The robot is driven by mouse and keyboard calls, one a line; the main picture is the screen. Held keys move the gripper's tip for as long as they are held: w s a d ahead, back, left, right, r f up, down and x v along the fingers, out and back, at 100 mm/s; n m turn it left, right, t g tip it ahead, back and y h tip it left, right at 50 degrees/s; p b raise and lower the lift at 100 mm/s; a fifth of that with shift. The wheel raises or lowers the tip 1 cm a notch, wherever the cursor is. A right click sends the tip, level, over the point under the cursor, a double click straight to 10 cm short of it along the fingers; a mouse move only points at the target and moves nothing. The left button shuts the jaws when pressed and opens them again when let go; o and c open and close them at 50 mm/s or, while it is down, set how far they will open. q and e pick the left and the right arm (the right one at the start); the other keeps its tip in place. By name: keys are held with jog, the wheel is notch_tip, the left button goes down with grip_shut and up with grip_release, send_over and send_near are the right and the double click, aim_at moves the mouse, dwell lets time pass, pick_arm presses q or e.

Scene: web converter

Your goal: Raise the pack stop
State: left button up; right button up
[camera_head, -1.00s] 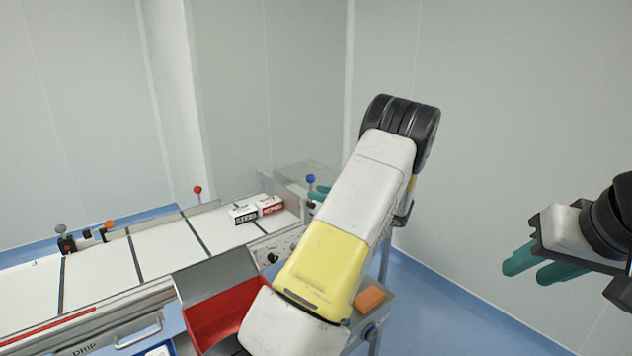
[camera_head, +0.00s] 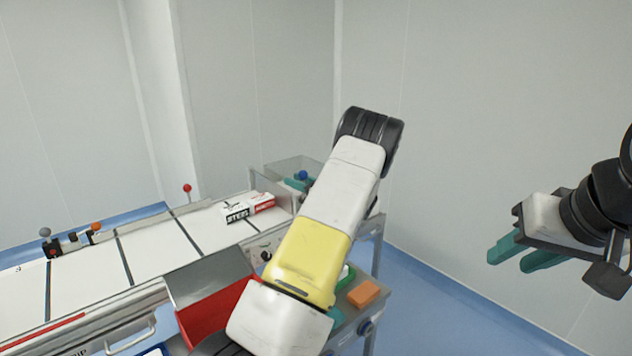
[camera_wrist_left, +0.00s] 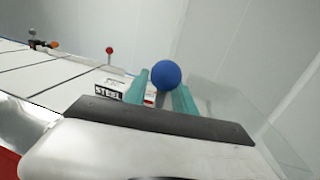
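A blue ball knob (camera_head: 303,175) stands by a clear panel at the belt's far right end; I cannot tell whether it is the pack stop's handle. In the left wrist view the knob (camera_wrist_left: 166,75) sits between the teal fingertips of my left gripper (camera_wrist_left: 162,84), which are apart, one on each side. Contact is not clear. In the head view my left gripper (camera_head: 297,184) is mostly hidden behind my own arm. My right gripper (camera_head: 508,262) is open and empty at the right, away from the machine.
A pack (camera_head: 248,208) marked STEEL lies on the white belt (camera_head: 155,240) near the knob. A red ball lever (camera_head: 187,188) stands at the back edge. A red bin (camera_head: 205,322) is in front. An orange block (camera_head: 363,293) lies right of my left arm. The right floor is clear.

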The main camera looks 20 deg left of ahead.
pick_arm(q)
grip_shut()
dwell(1.4)
